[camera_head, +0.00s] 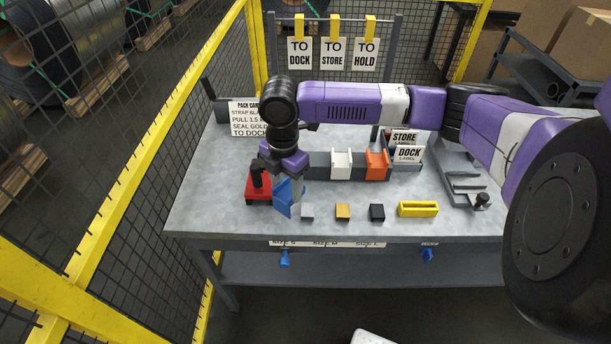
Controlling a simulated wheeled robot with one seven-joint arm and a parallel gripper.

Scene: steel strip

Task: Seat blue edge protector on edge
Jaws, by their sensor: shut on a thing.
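The blue edge protector (283,199) is at the left part of the grey workbench, below my gripper (284,177). My gripper points down and is shut on it; the fingertips are small and partly hidden. The protector looks tilted, and I cannot tell whether it touches the bench. A low dark grey upright edge (318,166) runs behind it. A white piece (342,164) and an orange piece (376,165) are at that edge. I cannot tell whether the blue protector touches the edge.
A red block with a black post (258,190) stands close left of the protector. Grey (307,212), tan (343,212) and black (377,212) blocks and a yellow tray (418,209) line the front. A metal tool (467,187) lies right. Yellow-framed mesh fencing borders the left.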

